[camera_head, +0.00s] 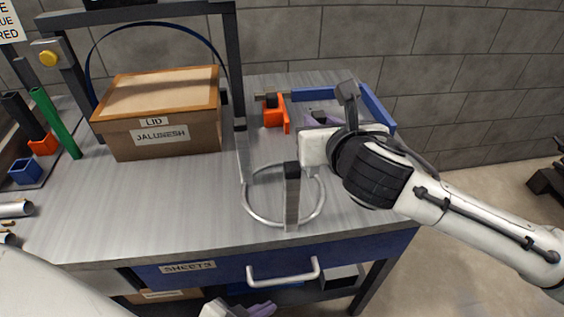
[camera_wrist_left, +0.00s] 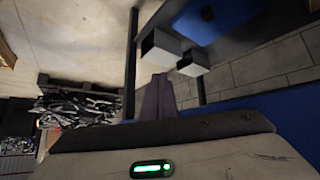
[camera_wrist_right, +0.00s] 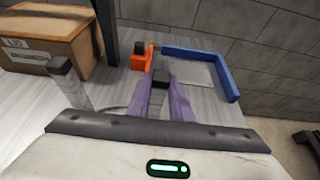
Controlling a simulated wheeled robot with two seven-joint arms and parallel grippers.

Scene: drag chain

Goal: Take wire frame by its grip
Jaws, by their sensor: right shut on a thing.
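The wire frame (camera_head: 249,208) is a round metal ring low over the table, with flat grey upright posts. Two dark-capped posts show in the head view. My right gripper (camera_head: 322,119) is at the ring's back right; its hand hides part of the frame. In the right wrist view its purple fingers (camera_wrist_right: 164,102) are shut on a grey dark-capped post (camera_wrist_right: 160,77), seemingly the frame's grip. Another post (camera_wrist_right: 63,68) stands to the left. My left gripper (camera_head: 262,309) is low at the table's front; in the left wrist view its fingers (camera_wrist_left: 158,97) are together and empty.
A cardboard box (camera_head: 175,137) stands at the back left. An orange holder (camera_head: 275,110) and a blue corner rail (camera_head: 374,104) are behind my right gripper. A drawer handle (camera_head: 283,277) sticks out in front. The table's left front (camera_head: 120,215) is clear.

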